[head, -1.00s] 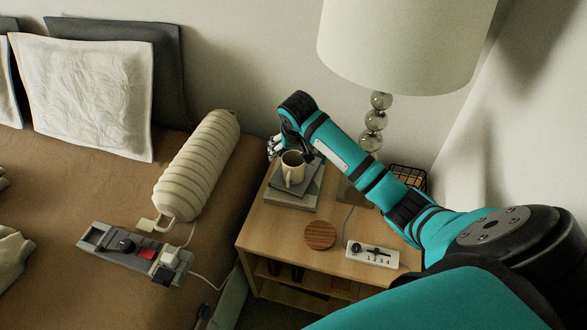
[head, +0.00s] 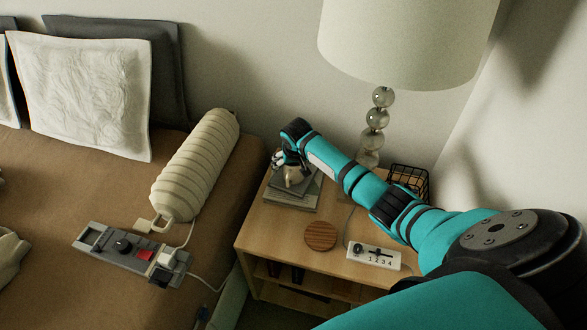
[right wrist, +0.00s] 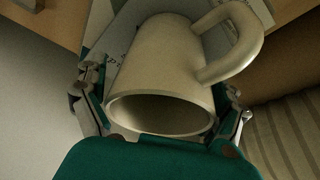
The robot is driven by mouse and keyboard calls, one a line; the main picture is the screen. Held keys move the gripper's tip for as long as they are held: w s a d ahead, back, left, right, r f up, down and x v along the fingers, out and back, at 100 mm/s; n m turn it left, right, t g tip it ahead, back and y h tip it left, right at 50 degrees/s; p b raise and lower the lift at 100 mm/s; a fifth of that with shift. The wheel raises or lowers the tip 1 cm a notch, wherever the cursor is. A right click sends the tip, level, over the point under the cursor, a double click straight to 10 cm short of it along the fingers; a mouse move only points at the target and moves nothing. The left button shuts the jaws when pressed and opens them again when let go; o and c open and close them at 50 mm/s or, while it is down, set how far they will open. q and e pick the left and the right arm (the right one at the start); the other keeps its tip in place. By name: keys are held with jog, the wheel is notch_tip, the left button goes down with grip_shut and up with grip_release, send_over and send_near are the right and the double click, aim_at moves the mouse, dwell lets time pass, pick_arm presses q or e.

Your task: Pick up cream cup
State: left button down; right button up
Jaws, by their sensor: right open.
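The cream cup (head: 295,180) stands on a small stack of books (head: 290,202) on the wooden nightstand. My right gripper (head: 287,160) is down at the cup and hides much of it in the head view. In the right wrist view the cup (right wrist: 160,65) lies between the two open fingers of my right gripper (right wrist: 160,105), one on each side. Its rim faces the camera and its handle points to the upper right. Whether the fingers touch the cup I cannot tell. My left gripper is not in view.
A round wooden coaster (head: 320,236) and a white numbered switch box (head: 373,256) lie on the nightstand (head: 275,240). A lamp (head: 377,118) and a black wire basket (head: 410,181) stand behind my right arm. A bed with a cream bolster (head: 195,165) is at left.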

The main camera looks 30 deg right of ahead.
jog(key=c, duration=1.4)
jog(key=shift+o, duration=0.2)
